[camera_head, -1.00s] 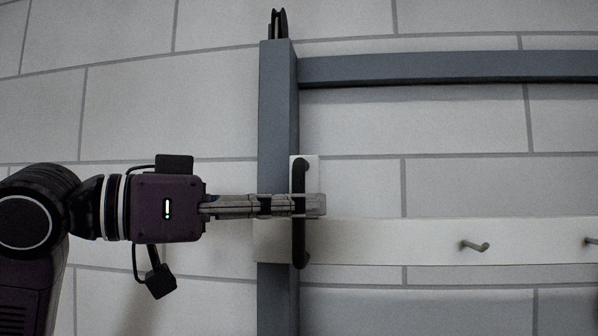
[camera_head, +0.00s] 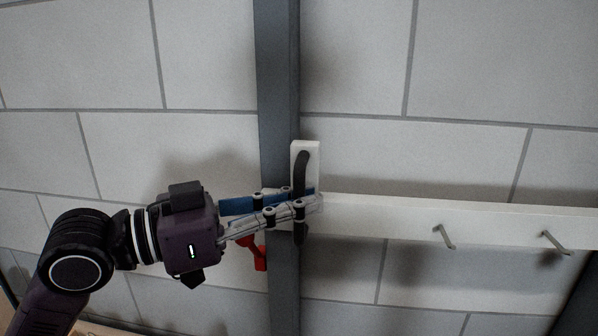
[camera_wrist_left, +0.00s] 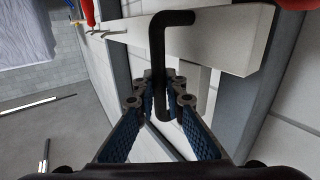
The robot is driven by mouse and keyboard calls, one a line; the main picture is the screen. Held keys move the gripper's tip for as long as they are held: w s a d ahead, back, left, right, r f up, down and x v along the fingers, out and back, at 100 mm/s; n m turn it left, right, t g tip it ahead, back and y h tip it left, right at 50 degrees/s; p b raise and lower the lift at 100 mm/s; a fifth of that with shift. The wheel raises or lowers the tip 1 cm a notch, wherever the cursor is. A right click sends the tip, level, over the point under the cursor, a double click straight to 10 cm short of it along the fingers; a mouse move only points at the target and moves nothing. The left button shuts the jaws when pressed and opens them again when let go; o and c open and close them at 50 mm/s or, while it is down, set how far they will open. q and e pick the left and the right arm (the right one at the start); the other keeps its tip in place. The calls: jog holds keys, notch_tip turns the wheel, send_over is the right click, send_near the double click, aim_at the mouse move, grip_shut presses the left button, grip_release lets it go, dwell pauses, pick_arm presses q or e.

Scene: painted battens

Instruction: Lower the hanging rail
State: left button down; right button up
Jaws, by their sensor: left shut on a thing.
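The hanging rail (camera_head: 380,217) is a white batten with metal hooks, running level to the right across the wall. At its left end a white block (camera_head: 309,150) carries a black upright handle (camera_head: 301,168). My left gripper (camera_head: 300,203) comes in from the left and is shut on the handle, its fingers hiding the handle's middle. In the left wrist view the handle (camera_wrist_left: 157,60) passes down between my fingertips (camera_wrist_left: 160,104), with the rail (camera_wrist_left: 225,38) beyond it. My right gripper is in neither view.
A grey upright post (camera_head: 277,90) stands behind the rail's left end. A red part (camera_head: 256,252) shows beside the post, below my gripper. Hooks (camera_head: 444,237) stick out of the rail. The block wall (camera_head: 470,60) is bare above it.

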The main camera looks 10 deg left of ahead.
pick_arm(q)
jog(key=shift+f, duration=0.5)
jog(key=c, duration=2)
grip_release()
jog(key=shift+r, duration=0.1)
jog(key=shift+a, duration=0.1)
jog(key=v, duration=1.2)
